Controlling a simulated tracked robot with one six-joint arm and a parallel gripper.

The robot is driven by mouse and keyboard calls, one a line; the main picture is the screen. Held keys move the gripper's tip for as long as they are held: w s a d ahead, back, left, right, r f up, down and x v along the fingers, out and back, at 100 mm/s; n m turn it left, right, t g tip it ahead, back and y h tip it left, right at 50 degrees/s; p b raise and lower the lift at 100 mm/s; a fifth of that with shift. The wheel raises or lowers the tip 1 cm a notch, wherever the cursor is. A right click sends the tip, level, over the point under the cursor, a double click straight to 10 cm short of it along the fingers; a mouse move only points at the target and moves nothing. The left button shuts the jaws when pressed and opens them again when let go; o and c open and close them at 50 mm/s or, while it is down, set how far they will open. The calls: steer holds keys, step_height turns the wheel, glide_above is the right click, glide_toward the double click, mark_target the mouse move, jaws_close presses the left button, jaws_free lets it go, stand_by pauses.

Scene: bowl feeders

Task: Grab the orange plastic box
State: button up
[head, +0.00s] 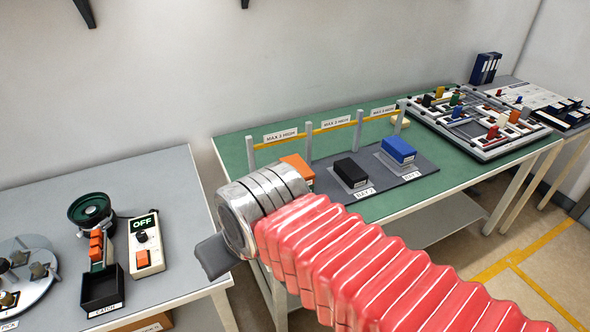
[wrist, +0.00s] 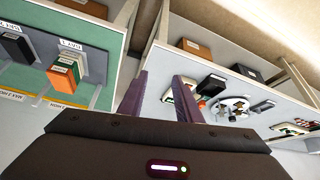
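The orange plastic box (head: 297,166) sits on a dark grey mat on the green-topped table. In the head view my arm hides much of it. In the wrist view the orange box (wrist: 62,80) is at the left, next to a bay label, well to the left of my fingers. My gripper (wrist: 160,75) is open, its two dark fingers apart with nothing between them. In the head view a dark part of my gripper (head: 214,256) shows to the left of and below the box, over the gap between the tables.
A black box (head: 351,171) and a blue box (head: 398,149) share the mat (head: 415,163). Posts with a yellow rail (head: 331,127) stand behind them. The left table (head: 165,190) holds a feeder bowl (head: 91,210), a catch bin (head: 102,289) and a control box (head: 147,245).

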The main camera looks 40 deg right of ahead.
steer(key=shift+o, duration=1.6)
steer(key=shift+w+d, duration=0.15)
steer(key=shift+w, duration=0.1)
steer(key=o, duration=0.9)
steer(key=w+d+h, duration=0.1)
steer(key=w+d, duration=0.2)
steer(key=w+d+f+t, duration=0.1)
steer(key=w+d, duration=0.2)
steer(key=w, duration=0.1)
steer(key=w+d+f+m+t+h, duration=0.1)
steer(key=w+d, duration=0.2)
steer(key=d, duration=0.1)
steer(key=shift+w+f+h, duration=0.2)
steer(key=shift+w+h, duration=0.1)
steer(key=w+d+f+t+h, duration=0.1)
steer(key=w+d+f+t, duration=0.1)
steer(key=w+d, duration=0.3)
steer(key=w+d+f+t+h, duration=0.1)
steer(key=w+d+f, duration=0.1)
steer(key=d, duration=0.5)
steer(key=s+d+f+t, duration=0.1)
steer(key=d+f+t, duration=0.1)
steer(key=d+f, duration=0.1)
steer(key=s+d+f+m+t, duration=0.1)
steer(key=s+d+f+t, duration=0.1)
steer(key=d, duration=0.2)
steer(key=s+d+f+t, duration=0.1)
steer(key=d+f+t, duration=0.2)
steer(key=shift+s+d+f+m+y, duration=0.3)
steer(key=shift+s, duration=0.05)
